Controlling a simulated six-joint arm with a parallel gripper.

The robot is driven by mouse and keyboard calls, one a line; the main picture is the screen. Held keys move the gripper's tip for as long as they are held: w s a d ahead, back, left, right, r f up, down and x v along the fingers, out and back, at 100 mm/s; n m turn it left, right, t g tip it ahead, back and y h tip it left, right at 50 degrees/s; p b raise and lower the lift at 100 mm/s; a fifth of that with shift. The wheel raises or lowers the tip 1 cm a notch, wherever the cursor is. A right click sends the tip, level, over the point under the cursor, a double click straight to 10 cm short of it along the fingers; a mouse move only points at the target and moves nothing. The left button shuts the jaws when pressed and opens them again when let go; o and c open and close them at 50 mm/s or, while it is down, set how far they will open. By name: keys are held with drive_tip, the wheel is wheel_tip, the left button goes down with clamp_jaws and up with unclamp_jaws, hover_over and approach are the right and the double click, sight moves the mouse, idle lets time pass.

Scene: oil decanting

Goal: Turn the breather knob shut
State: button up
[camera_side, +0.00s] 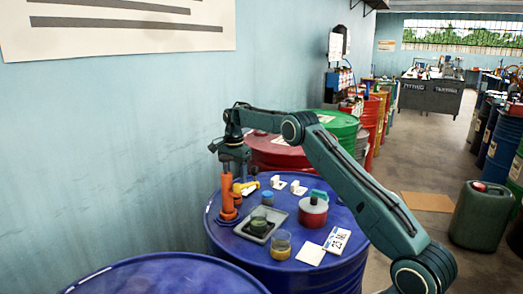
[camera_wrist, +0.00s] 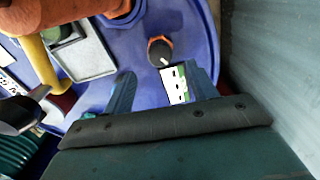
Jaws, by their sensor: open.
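In the wrist view a small round knob (camera_wrist: 160,50), black with an orange edge and a pale mark, sits on the blue drum top (camera_wrist: 125,62). It appears to be the breather knob. My gripper (camera_wrist: 162,73) is open, with its two fingers spread. The knob shows ahead of the gap between them, apart from both fingertips. In the side view my gripper (camera_side: 232,158) points down above the left part of the blue drum, by an upright orange fitting (camera_side: 228,190). I cannot pick out the knob clearly in the side view.
A yellow handle (camera_wrist: 37,65) and a grey tray (camera_wrist: 88,62) lie left in the wrist view. The wall is close behind.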

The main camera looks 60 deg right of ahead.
wheel_tip(320, 180, up, 8)
drive_tip(key=s+a+r+n+t, duration=0.1)
drive_tip(key=s+a+r+n, duration=0.7)
drive_tip(key=a+r, duration=0.3)
drive_tip(key=shift+s+a+r+t, duration=0.2)
drive_tip(key=shift+r+t, duration=0.2)
drive_tip(key=shift+r, duration=0.75)
drive_tip(key=shift+w, duration=0.1)
idle(0.4)
drive_tip(key=w+d+f+m+g, duration=0.1)
drive_tip(key=w+d+f+m, duration=0.6)
drive_tip(key=d+f, duration=0.4)
wheel_tip(320, 180, down, 3)
drive_tip(key=shift+w+d+r+m+g, duration=0.1)
drive_tip(key=shift+w+d+m+g, duration=0.1)
drive_tip(key=shift+w+m+g, duration=0.3)
drive_tip(key=shift+w, duration=0.1)
